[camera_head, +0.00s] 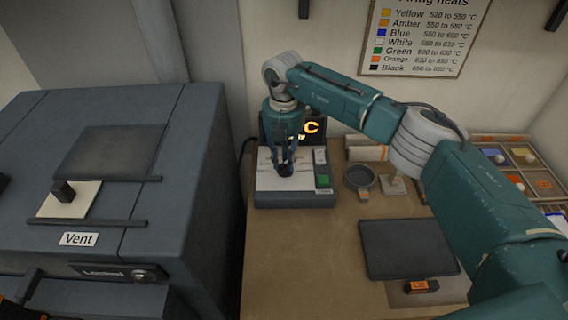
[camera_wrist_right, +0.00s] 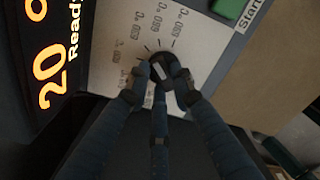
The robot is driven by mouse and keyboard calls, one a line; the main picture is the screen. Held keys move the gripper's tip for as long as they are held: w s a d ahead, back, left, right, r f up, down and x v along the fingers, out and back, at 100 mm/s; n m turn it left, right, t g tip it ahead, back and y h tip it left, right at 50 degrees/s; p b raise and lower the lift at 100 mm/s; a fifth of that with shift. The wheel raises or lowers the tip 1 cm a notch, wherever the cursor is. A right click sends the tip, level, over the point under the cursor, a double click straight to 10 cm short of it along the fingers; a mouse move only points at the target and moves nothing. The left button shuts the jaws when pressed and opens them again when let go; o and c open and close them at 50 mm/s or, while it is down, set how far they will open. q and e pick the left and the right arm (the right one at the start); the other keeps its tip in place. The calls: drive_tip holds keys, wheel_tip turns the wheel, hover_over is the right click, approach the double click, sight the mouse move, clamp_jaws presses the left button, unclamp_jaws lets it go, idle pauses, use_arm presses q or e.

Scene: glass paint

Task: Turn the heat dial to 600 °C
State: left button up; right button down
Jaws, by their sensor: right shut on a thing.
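The heat dial (camera_wrist_right: 168,66) is a round black knob with a pale pointer mark on the white face of the control box (camera_head: 264,184). Temperature labels in °C form an arc beside it in the right wrist view, too blurred to read surely. My right gripper (camera_head: 285,168) points down onto the dial, its fingers shut around the knob; it also shows in the right wrist view (camera_wrist_right: 162,84). The fingers hide part of the dial. The box's display (camera_wrist_right: 52,65) shows an orange "20" and "Ready".
A green Start button (camera_head: 322,181) is right of the dial. The large grey kiln (camera_head: 190,170) marked "Vent" stands left. A round dish (camera_head: 358,178), a dark flat plate (camera_head: 408,249) and sorting trays (camera_head: 515,158) lie right. A firing heats chart (camera_head: 417,66) hangs behind.

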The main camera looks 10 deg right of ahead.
sight(283, 163)
drive_tip(key=n+b, duration=0.3)
drive_tip(key=n, duration=0.1)
drive_tip(key=shift+f+n, duration=0.1)
drive_tip(key=shift+n, duration=0.2)
drive_tip(key=shift+s+a+n+b, duration=0.1)
drive_tip(key=shift+n+b, duration=1.15)
drive_tip(key=shift+n, duration=0.35)
drive_tip(key=shift+r+n, duration=0.2)
drive_tip(key=shift+n, duration=0.1)
drive_tip(key=c, duration=1.5)
unclamp_jaws()
wheel_tip(283, 163, up, 12)
drive_tip(key=shift+r, duration=0.1)
